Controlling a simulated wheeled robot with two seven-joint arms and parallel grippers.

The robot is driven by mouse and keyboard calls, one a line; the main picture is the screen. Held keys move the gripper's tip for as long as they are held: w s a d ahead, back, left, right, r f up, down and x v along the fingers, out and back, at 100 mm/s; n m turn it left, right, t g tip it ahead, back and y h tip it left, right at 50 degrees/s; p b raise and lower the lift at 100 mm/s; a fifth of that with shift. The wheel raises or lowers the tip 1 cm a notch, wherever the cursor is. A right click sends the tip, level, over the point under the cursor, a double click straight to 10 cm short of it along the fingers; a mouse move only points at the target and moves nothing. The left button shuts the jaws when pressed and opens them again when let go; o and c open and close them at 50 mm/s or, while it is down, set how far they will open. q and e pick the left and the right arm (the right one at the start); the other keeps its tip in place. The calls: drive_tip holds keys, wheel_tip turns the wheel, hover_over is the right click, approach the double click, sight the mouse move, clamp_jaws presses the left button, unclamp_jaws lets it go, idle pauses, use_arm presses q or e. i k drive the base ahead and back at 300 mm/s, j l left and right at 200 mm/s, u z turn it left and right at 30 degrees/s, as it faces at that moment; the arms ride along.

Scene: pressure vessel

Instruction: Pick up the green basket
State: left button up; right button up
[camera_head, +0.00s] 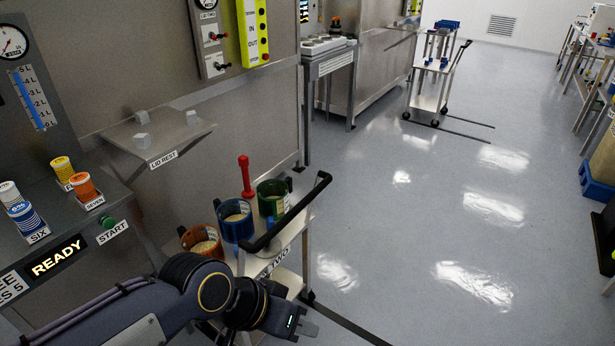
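The green basket (285,207) stands upright on the small cart (291,237), at its far end. A blue basket (236,232) and an orange-red basket (187,238) stand in a row with it toward me, each holding pale contents. My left gripper (307,326) is at the bottom of the view, in front of the cart and well apart from the green basket. The angle does not show whether its fingers are open or shut. My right gripper is not in view.
The cart's black handle (291,214) runs along its right side, between my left gripper and the green basket. A red-handled tool (245,176) stands behind the baskets. A steel panel with a lid rest shelf (160,138) is to the left. Open floor (430,220) lies right.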

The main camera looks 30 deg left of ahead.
sight(277, 196)
drive_tip(key=i+l+u, duration=0.2)
drive_tip(key=i, duration=0.85)
drive_tip(key=i+u, duration=0.5)
drive_tip(key=u, duration=0.25)
drive_tip(key=i+l+u, duration=0.1)
drive_tip(key=u, duration=0.25)
drive_tip(key=i+u, duration=0.25)
drive_tip(key=u, duration=0.2)
drive_tip(key=i+l+u, duration=0.1)
drive_tip(key=u, duration=0.3)
drive_tip(key=i+l+u, duration=0.15)
drive_tip(key=i+u, duration=0.15)
drive_tip(key=u, duration=0.15)
drive_tip(key=i+l+u, duration=0.15)
drive_tip(key=u, duration=0.3)
drive_tip(key=i+l+u, duration=0.15)
drive_tip(key=l+u, duration=0.3)
drive_tip(key=j, duration=0.1)
